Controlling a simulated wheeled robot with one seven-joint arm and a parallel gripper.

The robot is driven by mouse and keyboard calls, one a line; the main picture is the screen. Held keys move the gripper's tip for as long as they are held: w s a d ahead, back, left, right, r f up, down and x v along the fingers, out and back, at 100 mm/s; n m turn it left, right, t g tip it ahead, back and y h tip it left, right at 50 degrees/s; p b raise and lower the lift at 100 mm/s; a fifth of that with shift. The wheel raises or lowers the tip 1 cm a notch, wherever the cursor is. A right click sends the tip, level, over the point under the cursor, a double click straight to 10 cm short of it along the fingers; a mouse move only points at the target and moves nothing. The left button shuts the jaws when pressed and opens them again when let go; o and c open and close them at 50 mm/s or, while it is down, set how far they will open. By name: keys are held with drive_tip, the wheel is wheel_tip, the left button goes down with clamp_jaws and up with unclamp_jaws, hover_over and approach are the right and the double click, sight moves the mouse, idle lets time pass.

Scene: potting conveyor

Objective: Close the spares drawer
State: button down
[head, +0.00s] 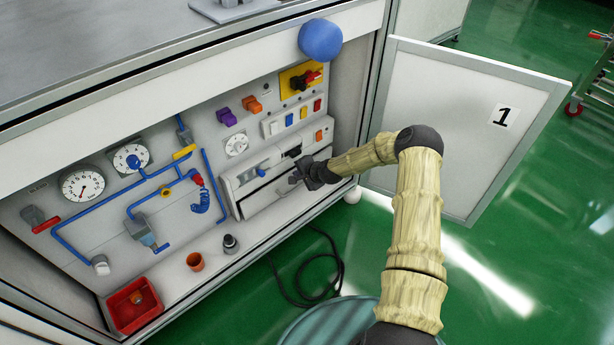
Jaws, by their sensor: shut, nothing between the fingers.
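The spares drawer seems to be the pale grey front (262,201) low at the right end of the white panel in the head view. I cannot tell how far it stands out. My gripper (296,183) is shut and empty, with its dark fingers pointing left at the drawer's upper right part. They overlap the drawer in the picture; I cannot tell whether they touch it. My gripper and wrist hide the drawer's right part.
An open door marked 1 (455,120) stands right of my arm. A red bin (134,305), an orange pot (195,261) and a dark fitting (231,243) stand on the lower ledge. A black hose (318,275) lies on the green floor.

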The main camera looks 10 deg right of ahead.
drive_tip(key=shift+w+a+r, duration=0.15)
drive_tip(key=shift+w+a, duration=0.25)
drive_tip(key=shift+w, duration=0.05)
drive_tip(key=shift+a, duration=0.1)
drive_tip(key=shift+s, duration=0.1)
drive_tip(key=s+d+r+p, duration=0.6)
drive_tip(key=s, duration=0.4)
drive_tip(key=shift+d+r+p, duration=0.25)
drive_tip(key=shift+p, duration=0.05)
